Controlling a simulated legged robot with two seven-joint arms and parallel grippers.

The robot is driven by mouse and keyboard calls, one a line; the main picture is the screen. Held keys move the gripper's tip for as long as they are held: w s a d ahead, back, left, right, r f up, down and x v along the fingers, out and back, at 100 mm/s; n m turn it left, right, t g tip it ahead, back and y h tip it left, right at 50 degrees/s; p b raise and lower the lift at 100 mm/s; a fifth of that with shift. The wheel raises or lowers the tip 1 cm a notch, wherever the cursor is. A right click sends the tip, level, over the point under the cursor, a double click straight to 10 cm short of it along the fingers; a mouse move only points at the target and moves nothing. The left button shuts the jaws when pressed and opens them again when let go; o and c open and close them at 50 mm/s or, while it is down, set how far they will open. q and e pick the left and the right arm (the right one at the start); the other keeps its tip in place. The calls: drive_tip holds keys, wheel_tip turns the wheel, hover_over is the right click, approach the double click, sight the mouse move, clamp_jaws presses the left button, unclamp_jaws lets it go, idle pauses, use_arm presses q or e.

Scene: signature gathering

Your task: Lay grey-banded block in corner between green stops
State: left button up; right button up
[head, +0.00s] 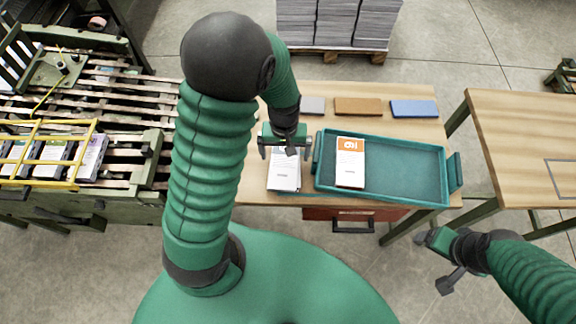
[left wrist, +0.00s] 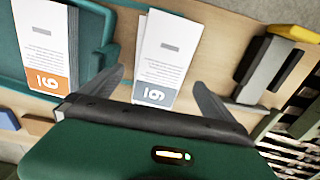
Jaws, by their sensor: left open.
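The grey-banded block (head: 284,176) is white and lies on the wooden table just left of the teal tray. In the left wrist view its grey band with a number (left wrist: 155,95) faces my gripper. My left gripper (head: 285,152) is open over the banded end of this block. In the left wrist view its fingers (left wrist: 155,92) stand on either side of that end; I cannot tell whether they touch it. My right gripper (head: 442,263) hangs low at the right, away from the block. I cannot clearly make out any corner with green stops.
A teal tray (head: 408,193) holds an orange-banded white block (head: 350,170) at its left, with free room to the right. Brown (head: 358,106) and blue (head: 413,108) blocks lie behind. A second table (head: 520,130) is mostly bare. A slatted bench (head: 120,100) stands left.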

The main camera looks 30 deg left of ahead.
sight(285, 163)
use_arm(q)
drive_tip(key=f, duration=0.2)
drive_tip(key=f+b, duration=0.1)
drive_tip(key=f, duration=0.2)
drive_tip(key=shift+s+a+f, duration=0.1)
drive_tip(key=shift+a+f, duration=0.1)
drive_tip(key=shift+f, duration=0.05)
drive_tip(key=shift+d+r, duration=0.1)
drive_tip(key=shift+d, duration=0.25)
drive_tip(key=shift+d+r, duration=0.1)
drive_tip(key=shift+d, duration=0.05)
drive_tip(key=c, duration=0.4)
drive_tip(key=shift+a, duration=0.3)
drive_tip(key=c, duration=1.4)
